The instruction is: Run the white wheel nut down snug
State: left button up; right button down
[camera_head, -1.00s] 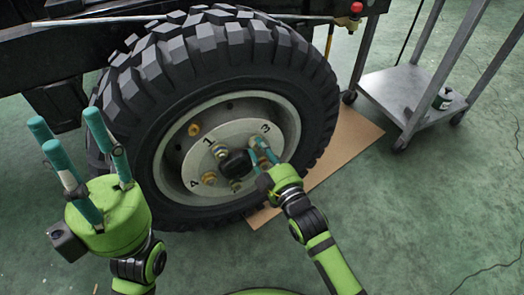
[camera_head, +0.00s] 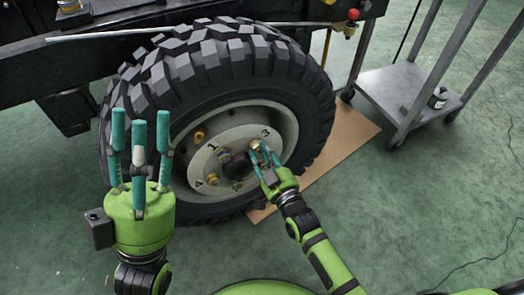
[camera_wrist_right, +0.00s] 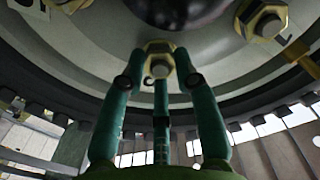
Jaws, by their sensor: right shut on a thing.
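The big black tyre (camera_head: 215,75) has a pale grey rim with a dark hub (camera_head: 236,164) and marked nut positions. My left gripper (camera_head: 139,130) is open and empty, fingers upright, left of the wheel.
A grey metal cart (camera_head: 400,85) stands at the right. A brown board (camera_head: 335,150) lies under the tyre.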

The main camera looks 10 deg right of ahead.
jog(key=c, duration=1.2)
grip_release()
jog(key=v, duration=1.2)
